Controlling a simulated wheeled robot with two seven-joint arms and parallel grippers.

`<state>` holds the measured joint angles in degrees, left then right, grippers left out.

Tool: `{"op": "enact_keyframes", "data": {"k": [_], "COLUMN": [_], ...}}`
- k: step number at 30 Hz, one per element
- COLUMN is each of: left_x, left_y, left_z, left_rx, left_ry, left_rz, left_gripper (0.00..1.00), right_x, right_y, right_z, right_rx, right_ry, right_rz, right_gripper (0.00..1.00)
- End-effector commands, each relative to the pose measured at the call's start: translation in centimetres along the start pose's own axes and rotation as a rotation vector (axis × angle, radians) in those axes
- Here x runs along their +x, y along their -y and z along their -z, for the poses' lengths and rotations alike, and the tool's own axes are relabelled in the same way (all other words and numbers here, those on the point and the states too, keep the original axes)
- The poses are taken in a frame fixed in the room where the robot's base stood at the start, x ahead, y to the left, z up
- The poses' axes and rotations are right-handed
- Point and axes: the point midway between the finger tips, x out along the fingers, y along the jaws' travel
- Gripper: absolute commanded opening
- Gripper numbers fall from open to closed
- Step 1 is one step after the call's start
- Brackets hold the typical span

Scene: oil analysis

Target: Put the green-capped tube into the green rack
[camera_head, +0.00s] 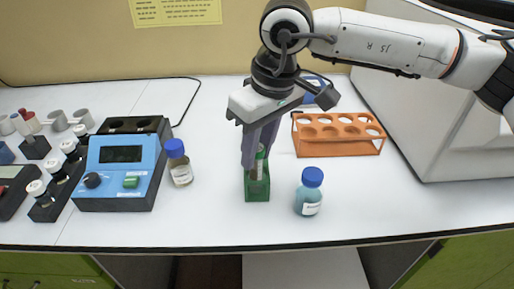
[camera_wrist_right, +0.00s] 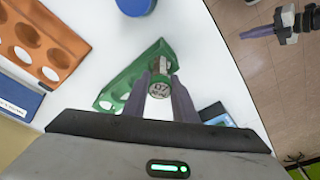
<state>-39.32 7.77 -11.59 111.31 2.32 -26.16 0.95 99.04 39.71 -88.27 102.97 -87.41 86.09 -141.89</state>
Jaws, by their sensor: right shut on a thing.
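The green rack (camera_head: 257,190) stands on the white bench near its front edge, left of a blue-capped bottle. My right gripper (camera_head: 258,158) points down directly above the rack and is shut on the green-capped tube (camera_head: 259,165). The tube is upright, and its lower part overlaps the rack; I cannot tell how deep it sits in a hole.
A blue-capped bottle (camera_head: 310,193) stands close right of the green rack. Another blue-capped bottle (camera_head: 178,163) and a blue instrument (camera_head: 122,170) stand left. An orange rack (camera_head: 338,136) is behind right. Bare bench lies between the green rack and the left bottle.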

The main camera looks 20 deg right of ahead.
Motion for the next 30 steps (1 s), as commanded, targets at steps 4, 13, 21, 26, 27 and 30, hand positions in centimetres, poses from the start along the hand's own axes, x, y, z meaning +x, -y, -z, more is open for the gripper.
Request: {"op": "enact_keyframes", "data": {"k": [4, 13, 21, 26, 27, 30], "left_x": [0.0, 0.0, 0.2, 0.3, 0.3, 0.3], "left_y": [0.0, 0.1, 0.3, 0.3, 0.3, 0.3], "left_z": [0.0, -0.3, -0.6, -0.7, -0.7, -0.7], "left_rx": [-0.001, -0.003, -0.004, -0.004, -0.004, -0.004], "left_ry": [0.001, 0.007, 0.012, 0.012, 0.012, 0.012], "left_rz": [0.0, 0.002, 0.006, 0.006, 0.006, 0.006], "left_gripper": [0.0, 0.0, 0.0, 0.0, 0.0, 0.0], "right_x": [0.0, 0.0, -1.9, -5.1, -5.9, -7.7], "right_y": [0.0, 0.0, 0.0, 0.0, 0.0, 0.0], "right_z": [0.0, 0.0, 0.1, 0.1, 0.1, 0.1], "right_rx": [0.0, 0.0, 0.0, -0.001, -0.001, 0.0], "right_ry": [0.0, 0.0, -0.004, -0.003, -0.004, -0.002], "right_rz": [0.0, 0.0, 0.0, 0.0, 0.0, 0.0], "right_gripper": [0.3, 0.47, 0.47, 0.47, 0.47, 0.47]}}
